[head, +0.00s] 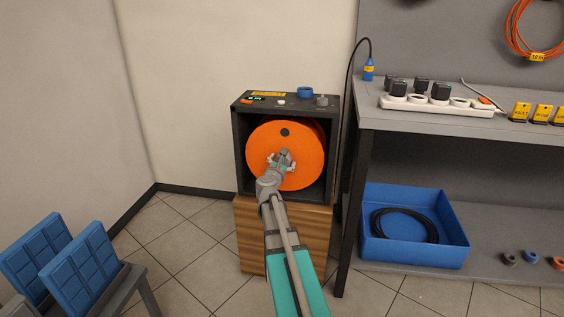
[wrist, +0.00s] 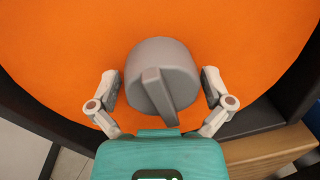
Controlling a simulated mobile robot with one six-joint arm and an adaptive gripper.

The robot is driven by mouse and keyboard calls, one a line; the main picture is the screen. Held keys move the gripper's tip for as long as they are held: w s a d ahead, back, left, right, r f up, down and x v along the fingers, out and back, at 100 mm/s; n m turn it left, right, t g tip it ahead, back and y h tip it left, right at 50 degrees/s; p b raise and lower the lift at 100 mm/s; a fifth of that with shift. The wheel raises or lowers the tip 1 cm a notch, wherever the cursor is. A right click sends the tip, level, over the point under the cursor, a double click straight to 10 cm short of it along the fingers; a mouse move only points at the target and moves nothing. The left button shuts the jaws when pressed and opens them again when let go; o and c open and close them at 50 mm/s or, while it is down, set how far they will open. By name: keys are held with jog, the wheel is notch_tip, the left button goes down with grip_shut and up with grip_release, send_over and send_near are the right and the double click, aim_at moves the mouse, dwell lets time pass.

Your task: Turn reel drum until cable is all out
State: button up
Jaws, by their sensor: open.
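The orange reel drum (head: 303,140) sits inside a dark box housing (head: 243,160) on a wooden block, and it fills most of the wrist view (wrist: 70,45). A grey knob or crank handle (wrist: 160,68) stands out from the drum's face. My gripper (head: 281,160) is in front of the drum. In the wrist view my gripper (wrist: 160,88) is open, with one finger on each side of the grey handle and small gaps visible. A dark round spot (head: 285,132) shows on the drum above the gripper.
A grey bench (head: 420,121) with a power strip (head: 440,107) and yellow tags stands at right. A blue bin (head: 415,255) with a coiled black cable (head: 402,225) is on its lower shelf. Blue panels (head: 75,260) stand at lower left. Tiled floor is clear between.

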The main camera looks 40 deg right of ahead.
jog(key=c, duration=1)
jog(key=shift+c, duration=0.2)
dwell(0.3)
jog(key=o, duration=1)
jog(key=shift+o, duration=0.2)
jog(key=v, duration=1.2)
